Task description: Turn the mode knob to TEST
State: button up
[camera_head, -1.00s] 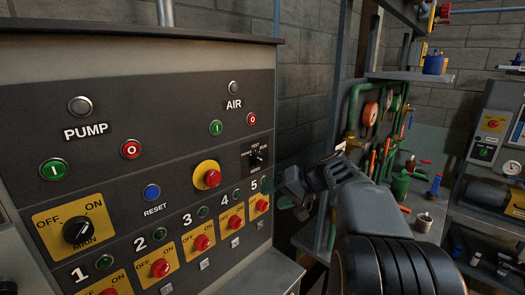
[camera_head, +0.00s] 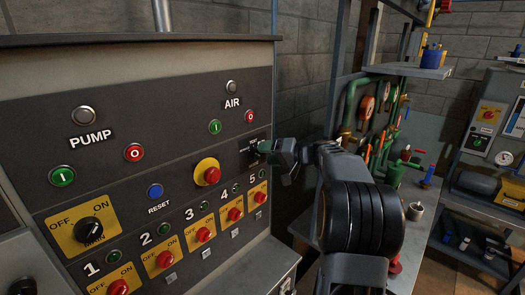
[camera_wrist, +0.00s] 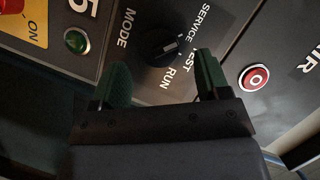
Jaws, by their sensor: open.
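The mode knob (camera_wrist: 162,47) is a dark round knob with a pale pointer line, on the dark panel in the wrist view. The words MODE, SERVICE, TEST and RUN are printed around it. Its pointer is aimed up and right in that view, toward the SERVICE side. My gripper (camera_wrist: 160,78) is open, with one green-padded finger on each side just short of the knob, apart from it as far as I can tell. In the head view my gripper (camera_head: 268,150) is at the mode plate (camera_head: 252,149) and hides most of the knob.
A red O button (camera_wrist: 254,78) sits right of the knob in the wrist view, and a green button (camera_wrist: 76,41) to its left. In the head view a red emergency button (camera_head: 207,171) is left of my gripper. A shelf (camera_head: 420,72) and pipes stand at the right.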

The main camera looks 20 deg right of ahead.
jog(key=shift+x, duration=1.3)
jog(key=shift+c, duration=0.3)
jog(key=c, duration=0.8)
jog(key=shift+f, duration=0.1)
jog(key=shift+c, duration=0.2)
